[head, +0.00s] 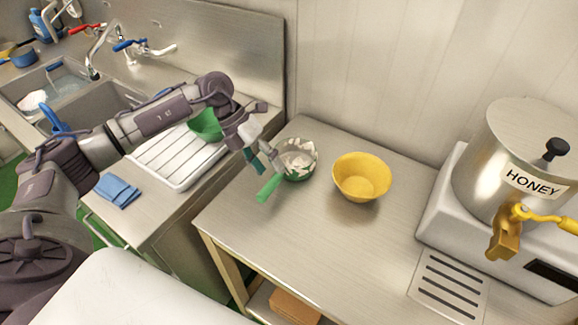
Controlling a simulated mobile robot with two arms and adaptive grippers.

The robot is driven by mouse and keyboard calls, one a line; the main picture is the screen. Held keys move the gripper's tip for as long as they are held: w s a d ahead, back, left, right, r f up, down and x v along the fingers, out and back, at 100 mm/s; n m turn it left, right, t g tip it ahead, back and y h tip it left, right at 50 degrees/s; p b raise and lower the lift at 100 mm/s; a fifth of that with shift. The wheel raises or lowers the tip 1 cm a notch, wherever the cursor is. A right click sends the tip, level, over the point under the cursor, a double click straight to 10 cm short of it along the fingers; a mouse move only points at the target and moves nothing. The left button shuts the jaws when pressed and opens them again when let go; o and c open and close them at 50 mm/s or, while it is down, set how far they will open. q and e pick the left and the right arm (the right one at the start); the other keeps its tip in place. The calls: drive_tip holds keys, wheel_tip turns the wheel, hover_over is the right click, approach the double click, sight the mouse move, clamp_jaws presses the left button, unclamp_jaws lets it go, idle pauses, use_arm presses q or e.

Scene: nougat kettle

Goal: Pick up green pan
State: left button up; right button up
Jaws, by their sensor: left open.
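A green pan (298,172) stands on the steel table (305,248), with white pieces inside it. Its green handle (268,188) points toward the lower left. My left gripper (264,160) is open and empty, reaching in from the left. Its fingers are just left of the pan's rim, above the handle. I cannot tell whether they touch the pan. My right gripper is not in view.
A yellow bowl (361,177) stands right of the pan. A honey kettle (512,160) with a tap is farther right. A green item (205,124) is by the white drainer (174,158), partly behind my arm. The table's front is clear.

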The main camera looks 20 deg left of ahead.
sight(275, 174)
use_arm(q)
drive_tip(key=p+x, duration=0.1)
drive_tip(key=x, duration=0.2)
drive_tip(key=shift+w+d+f+p, duration=0.1)
drive_tip(key=shift+d+f+p, duration=0.05)
drive_tip(key=shift+f+p, duration=0.25)
drive_tip(key=shift+d+f, duration=0.2)
drive_tip(key=shift+f, duration=0.2)
drive_tip(key=shift+c, duration=1.2)
drive_tip(key=shift+r, duration=0.1)
clamp_jaws()
